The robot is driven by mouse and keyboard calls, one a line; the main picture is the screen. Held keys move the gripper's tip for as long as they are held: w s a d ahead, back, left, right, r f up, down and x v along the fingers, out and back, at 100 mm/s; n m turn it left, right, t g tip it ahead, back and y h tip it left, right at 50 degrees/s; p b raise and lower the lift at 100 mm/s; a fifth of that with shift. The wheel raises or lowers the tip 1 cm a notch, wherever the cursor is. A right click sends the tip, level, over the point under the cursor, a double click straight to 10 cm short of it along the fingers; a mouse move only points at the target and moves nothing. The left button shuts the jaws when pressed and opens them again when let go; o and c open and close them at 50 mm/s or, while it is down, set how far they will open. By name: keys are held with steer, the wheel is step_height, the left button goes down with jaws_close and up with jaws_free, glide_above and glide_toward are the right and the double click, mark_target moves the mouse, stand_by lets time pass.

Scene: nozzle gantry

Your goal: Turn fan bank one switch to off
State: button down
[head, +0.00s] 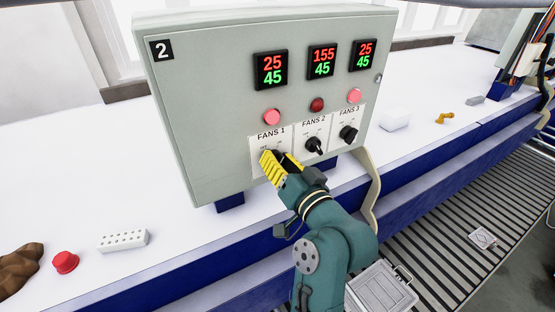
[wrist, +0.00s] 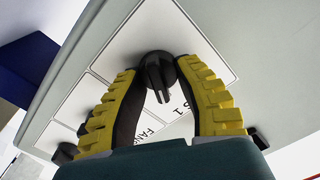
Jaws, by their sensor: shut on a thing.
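The grey control box (head: 190,120) marked 2 has a FANS 1 plate (head: 258,142) at the lower left of its three switch plates. My gripper (head: 281,156) is at this plate, and its yellow fingers hide the switch in the head view. In the wrist view the black FANS 1 switch (wrist: 158,76) sits between the fingertips of my gripper (wrist: 158,72), which are shut on it. The switch's grip runs roughly up and down in that picture. Its OFF and ON marks are too hidden to read its setting.
The FANS 2 knob (head: 313,145) and FANS 3 knob (head: 348,133) are close to the right of my gripper. A pink lamp (head: 271,117) is above FANS 1. A red button (head: 65,262) and white block (head: 123,241) lie on the bench at left.

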steer(key=shift+f+b, duration=0.15)
steer(key=shift+b, duration=0.2)
steer(key=shift+f+n+b, duration=0.15)
steer(key=shift+n+b, duration=0.55)
steer(key=shift+b, duration=0.15)
steer(key=n+b, duration=0.3)
steer(key=b, duration=0.1)
steer(key=n+b, duration=0.3)
steer(key=b, duration=0.1)
steer(key=shift+a+n, duration=0.15)
steer(key=shift+n, duration=0.25)
steer(key=shift+n+b, duration=1.3)
steer(key=shift+n, duration=0.5)
steer(key=shift+a+r, duration=0.1)
steer(key=shift+r, duration=0.1)
steer(key=c, duration=0.7)
jaws_free()
steer(key=shift+o, duration=0.2)
steer(key=shift+r, duration=0.1)
